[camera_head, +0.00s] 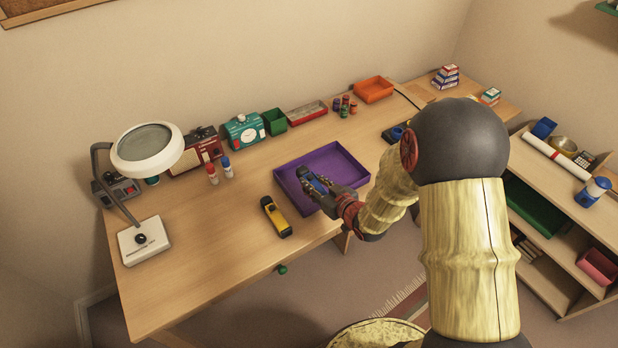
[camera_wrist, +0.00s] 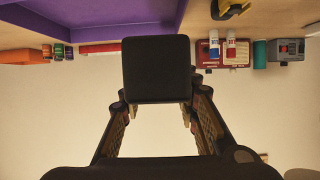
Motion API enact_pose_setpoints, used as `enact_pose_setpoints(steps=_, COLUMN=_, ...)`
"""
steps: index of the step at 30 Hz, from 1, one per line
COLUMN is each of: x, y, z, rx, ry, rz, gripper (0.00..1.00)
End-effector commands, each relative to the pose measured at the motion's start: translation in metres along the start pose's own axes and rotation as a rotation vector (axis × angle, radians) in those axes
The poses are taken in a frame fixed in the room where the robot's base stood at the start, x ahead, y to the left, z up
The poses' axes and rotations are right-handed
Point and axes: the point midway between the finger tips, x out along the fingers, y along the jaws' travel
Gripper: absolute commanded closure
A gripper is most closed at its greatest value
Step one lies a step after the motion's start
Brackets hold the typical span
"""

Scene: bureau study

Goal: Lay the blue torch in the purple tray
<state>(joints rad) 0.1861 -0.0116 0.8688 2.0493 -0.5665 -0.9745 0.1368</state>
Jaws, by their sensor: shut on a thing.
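The purple tray (camera_head: 345,157) sits on the desk, and its wall also shows at the top of the wrist view (camera_wrist: 95,22). The blue torch (camera_head: 312,183) appears over the left part of the tray in the head view. My gripper (camera_head: 322,187) is shut on it, reaching from the right and front. In the wrist view a dark, square-ended block (camera_wrist: 156,70), which looks like the torch's end, sits between the fingers (camera_wrist: 157,112). I cannot tell whether the torch touches the tray floor. My fingers partly hide it.
A yellow and black torch (camera_head: 277,217) lies left of the tray near the desk's front edge.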

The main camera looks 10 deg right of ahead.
Motion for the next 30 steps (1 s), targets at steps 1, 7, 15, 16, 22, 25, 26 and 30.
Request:
enact_pose_setpoints(steps=1, x=0.015, y=0.004, z=0.004, rx=-0.001, ry=0.001, rz=-0.001, gripper=1.00)
enact_pose_setpoints(steps=7, x=0.062, y=0.019, z=0.006, rx=0.000, ry=0.001, rz=0.001, gripper=1.00)
enact_pose_setpoints(steps=15, x=0.111, y=0.030, z=0.032, rx=0.000, ry=0.001, rz=0.001, gripper=1.00)
enact_pose_setpoints(steps=16, x=0.114, y=0.031, z=0.033, rx=0.000, ry=0.001, rz=0.001, gripper=1.00)
enact_pose_setpoints(steps=22, x=0.124, y=0.034, z=0.038, rx=0.000, ry=0.001, rz=0.001, gripper=1.00)
enact_pose_setpoints(steps=25, x=0.132, y=0.036, z=0.043, rx=0.000, ry=0.002, rz=0.001, gripper=1.00)
enact_pose_setpoints(steps=26, x=0.133, y=0.035, z=0.049, rx=0.000, ry=0.001, rz=0.001, gripper=1.00)
enact_pose_setpoints(steps=30, x=0.140, y=0.035, z=0.068, rx=0.000, ry=0.000, rz=0.001, gripper=1.00)
